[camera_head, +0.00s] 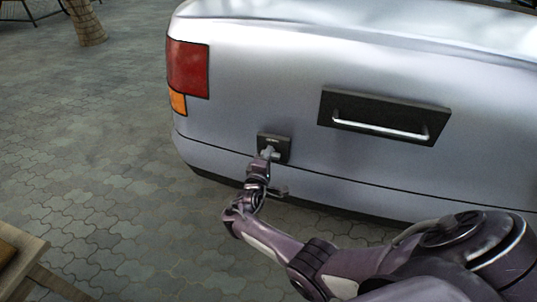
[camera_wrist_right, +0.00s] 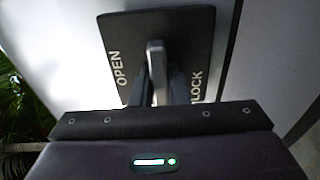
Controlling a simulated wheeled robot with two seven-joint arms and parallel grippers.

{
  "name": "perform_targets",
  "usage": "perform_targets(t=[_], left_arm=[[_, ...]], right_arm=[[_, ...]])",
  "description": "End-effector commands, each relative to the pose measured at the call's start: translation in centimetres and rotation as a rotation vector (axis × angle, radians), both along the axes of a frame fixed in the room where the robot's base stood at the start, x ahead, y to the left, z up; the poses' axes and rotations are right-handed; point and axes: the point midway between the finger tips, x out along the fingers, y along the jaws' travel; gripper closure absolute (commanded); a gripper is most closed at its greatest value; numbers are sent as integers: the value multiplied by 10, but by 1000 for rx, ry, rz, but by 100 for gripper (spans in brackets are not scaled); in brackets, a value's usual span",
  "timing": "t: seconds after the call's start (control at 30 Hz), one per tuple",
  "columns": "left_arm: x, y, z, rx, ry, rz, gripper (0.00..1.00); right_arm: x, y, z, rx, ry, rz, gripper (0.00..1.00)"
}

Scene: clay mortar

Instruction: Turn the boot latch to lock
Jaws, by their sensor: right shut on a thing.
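The boot latch is a grey lever (camera_wrist_right: 157,68) on a dark plate (camera_head: 274,146) at the lower left of the silver car's boot. In the right wrist view the plate (camera_wrist_right: 188,30) carries the word OPEN on the left and a word ending in LOCK on the right, partly hidden by my gripper. The lever stands roughly midway between the two words. My right gripper (camera_head: 268,156) is at the plate, and in the right wrist view its fingers (camera_wrist_right: 159,88) are shut on the lever from both sides. My left gripper is not in view.
The silver car (camera_head: 230,110) fills the upper right. A dark panel with a bright handle (camera_head: 380,130) is right of the latch. A wooden piece of furniture (camera_head: 20,262) is at the lower left. The paved ground (camera_head: 90,150) on the left is clear.

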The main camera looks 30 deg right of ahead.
Motion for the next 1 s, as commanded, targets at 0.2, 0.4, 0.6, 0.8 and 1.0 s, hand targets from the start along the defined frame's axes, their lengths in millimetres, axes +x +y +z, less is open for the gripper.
perform_targets(t=[0.2,0.4,0.6,0.8,1.0], left_arm=[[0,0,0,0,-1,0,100],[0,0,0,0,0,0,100],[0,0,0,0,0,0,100],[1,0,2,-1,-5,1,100],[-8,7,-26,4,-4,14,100]], right_arm=[[0,1,-1,-1,4,2,100],[0,1,-1,-1,3,2,68],[0,0,0,-1,2,1,64],[-4,5,0,0,3,2,64],[-23,29,1,1,4,4,64]])
